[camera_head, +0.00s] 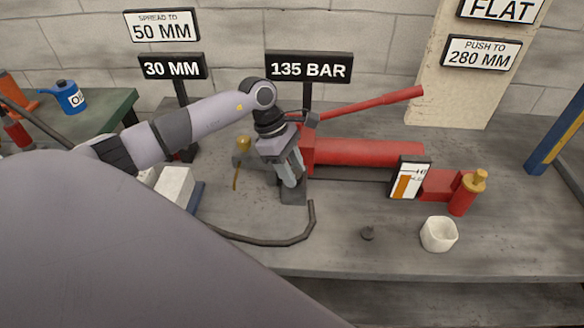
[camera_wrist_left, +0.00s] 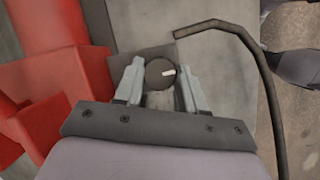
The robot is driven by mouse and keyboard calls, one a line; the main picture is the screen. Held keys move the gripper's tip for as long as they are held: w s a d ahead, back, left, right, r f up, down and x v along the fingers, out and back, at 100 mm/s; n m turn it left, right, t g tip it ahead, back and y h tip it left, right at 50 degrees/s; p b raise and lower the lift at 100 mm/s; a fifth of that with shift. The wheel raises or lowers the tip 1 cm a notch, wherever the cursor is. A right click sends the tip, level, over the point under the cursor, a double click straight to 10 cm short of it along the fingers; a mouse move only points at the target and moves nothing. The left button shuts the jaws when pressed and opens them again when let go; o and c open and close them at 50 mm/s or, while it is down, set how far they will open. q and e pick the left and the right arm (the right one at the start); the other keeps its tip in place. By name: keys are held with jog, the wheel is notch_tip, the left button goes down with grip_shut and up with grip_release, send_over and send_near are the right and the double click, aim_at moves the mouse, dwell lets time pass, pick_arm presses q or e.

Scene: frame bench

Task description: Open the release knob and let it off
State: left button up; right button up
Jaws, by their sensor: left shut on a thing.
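The release knob (camera_wrist_left: 160,73) is a dark round knob with a white pointer mark, seen in the left wrist view. My left gripper (camera_wrist_left: 162,84) has its two grey fingers on either side of the knob and is shut on it. In the head view my left gripper (camera_head: 291,180) points down at the near left end of the red hand pump (camera_head: 370,153), and it hides the knob there. The pump's long red handle (camera_head: 375,102) slants up to the right. My right gripper is not in view.
A black hose (camera_head: 290,240) curves over the bench in front of the gripper. A gauge card (camera_head: 409,178) stands by the red cylinder. Signs stand behind, one reading 135 BAR (camera_head: 309,67).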

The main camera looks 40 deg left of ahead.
pick_arm(q)
jog(key=n, duration=0.2)
jog(key=n+t, duration=0.1)
jog(key=n, duration=0.1)
jog(key=shift+s+t+y, duration=0.15)
jog(key=shift+t+y, duration=0.15)
jog(key=n+t+y, duration=0.1)
jog(key=n, duration=0.3)
jog(key=shift+d+n, duration=0.15)
jog(key=shift+n, duration=0.15)
jog(key=n+y, duration=0.1)
jog(key=n, duration=0.1)
jog(key=shift+s+d+n+t, duration=0.1)
jog(key=shift+n+t, duration=0.3)
jog(key=n+y+b, duration=0.1)
jog(key=n, duration=0.2)
jog(key=shift+n, duration=0.4)
jog(key=shift+d+y+b, duration=0.1)
jog(key=shift+y+b, duration=0.2)
jog(key=shift+n, duration=0.4)
